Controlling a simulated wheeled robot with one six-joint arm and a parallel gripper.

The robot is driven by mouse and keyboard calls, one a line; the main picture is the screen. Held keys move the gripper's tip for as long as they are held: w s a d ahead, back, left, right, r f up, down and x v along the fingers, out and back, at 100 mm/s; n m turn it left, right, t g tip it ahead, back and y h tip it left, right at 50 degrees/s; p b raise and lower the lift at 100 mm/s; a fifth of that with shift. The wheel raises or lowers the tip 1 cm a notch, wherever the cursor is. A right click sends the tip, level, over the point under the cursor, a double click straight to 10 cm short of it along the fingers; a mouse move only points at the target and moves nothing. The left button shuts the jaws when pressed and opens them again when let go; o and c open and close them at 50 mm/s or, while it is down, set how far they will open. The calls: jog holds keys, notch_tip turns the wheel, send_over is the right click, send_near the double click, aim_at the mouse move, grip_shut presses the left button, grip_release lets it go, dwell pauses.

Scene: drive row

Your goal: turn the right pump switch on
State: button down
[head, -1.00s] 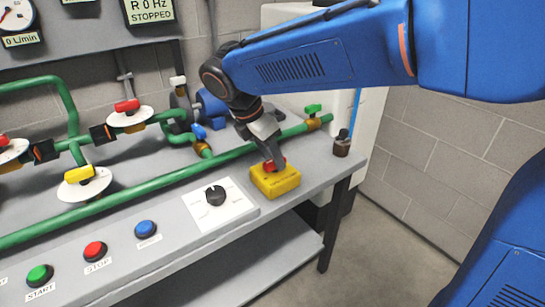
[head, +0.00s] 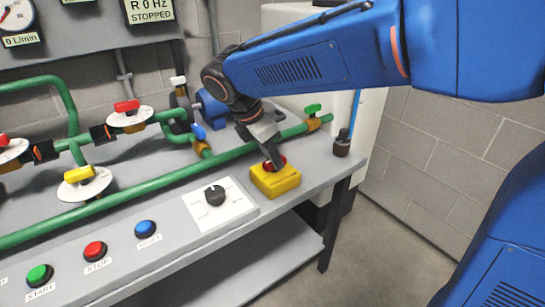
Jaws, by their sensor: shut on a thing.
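My gripper (head: 273,160) points down at the yellow box (head: 276,184) on the right end of the grey bench. Its jaws are shut on the red knob (head: 282,161) on top of that box and partly hide it. A black rotary knob (head: 215,195) sits on a white plate just left of the yellow box, apart from my gripper. The display (head: 150,12) at the top reads R, 0 Hz, STOPPED. I cannot read any label for the right pump switch.
Green, red and blue push buttons (head: 146,229) line the bench front at left. Green pipes (head: 130,189) with coloured valve handles run behind them. A green-handled valve (head: 313,111) and a small dark fitting (head: 342,143) stand right of my gripper. The floor at right is clear.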

jog(key=m, duration=0.2)
jog(key=m+g, duration=0.1)
jog(key=m, duration=0.1)
jog(key=shift+w+m+g+h, duration=0.2)
jog(key=shift+m+g+h, duration=0.1)
jog(key=shift+h, duration=0.1)
jog(key=m+g, duration=0.1)
jog(key=m, duration=0.3)
jog(key=shift+w+m+g, duration=0.15)
jog(key=shift+m+g, duration=0.15)
jog(key=shift+g, duration=0.1)
jog(key=m+g+y, duration=0.1)
jog(key=m, duration=0.3)
jog(key=shift+w, duration=0.15)
jog(key=shift+d+m+g+y, duration=0.1)
jog(key=shift+m+g+y, duration=0.55)
jog(key=shift+m, duration=1.35)
jog(key=c, duration=1.6)
grip_release()
jog(key=shift+o, duration=0.2)
jog(key=shift+r, duration=0.1)
